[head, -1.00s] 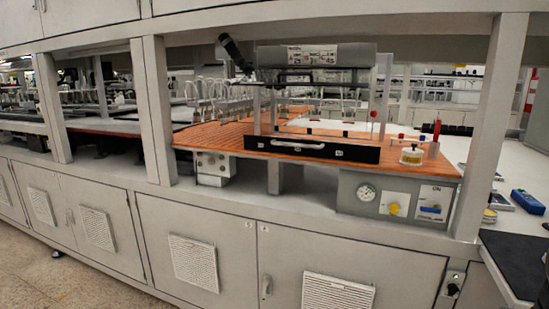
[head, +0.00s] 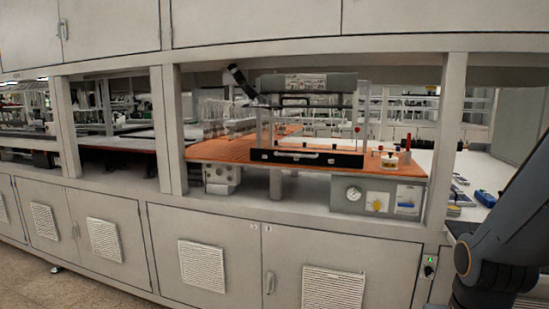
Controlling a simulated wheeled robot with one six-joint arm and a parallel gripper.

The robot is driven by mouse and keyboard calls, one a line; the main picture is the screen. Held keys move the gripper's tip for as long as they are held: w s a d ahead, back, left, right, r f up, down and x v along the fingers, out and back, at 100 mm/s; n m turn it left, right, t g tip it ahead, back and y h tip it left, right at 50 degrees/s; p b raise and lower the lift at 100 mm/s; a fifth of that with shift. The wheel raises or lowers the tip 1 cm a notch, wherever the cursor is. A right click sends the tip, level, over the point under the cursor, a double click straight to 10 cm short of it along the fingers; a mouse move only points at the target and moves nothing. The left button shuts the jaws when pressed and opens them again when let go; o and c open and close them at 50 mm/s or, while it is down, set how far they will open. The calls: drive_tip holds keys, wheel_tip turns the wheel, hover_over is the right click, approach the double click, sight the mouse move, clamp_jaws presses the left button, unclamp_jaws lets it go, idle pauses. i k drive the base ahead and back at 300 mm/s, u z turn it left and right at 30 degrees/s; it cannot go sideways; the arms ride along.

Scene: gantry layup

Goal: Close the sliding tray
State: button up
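The sliding tray shows as a black front panel (head: 306,158) with a light bar handle (head: 297,154). It sits at the front of an orange-brown work surface (head: 222,151), inside the middle bay of the bench. How far the tray is pulled out cannot be told from here. A grey roller-like housing (head: 307,83) stands above it on clear uprights. Part of my arm shows at the lower right, well apart from the tray. My gripper is not in view.
Grey posts (head: 170,130) frame the bay. A control box (head: 376,196) with a gauge sits below the surface at right. Small bottles (head: 388,160) stand right of the tray. A blue item (head: 485,198) lies farther right. Closed cabinets (head: 240,255) run below; floor shows at lower left.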

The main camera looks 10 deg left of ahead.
sight(327, 159)
drive_tip(key=i, duration=0.95)
drive_tip(key=u, duration=0.05)
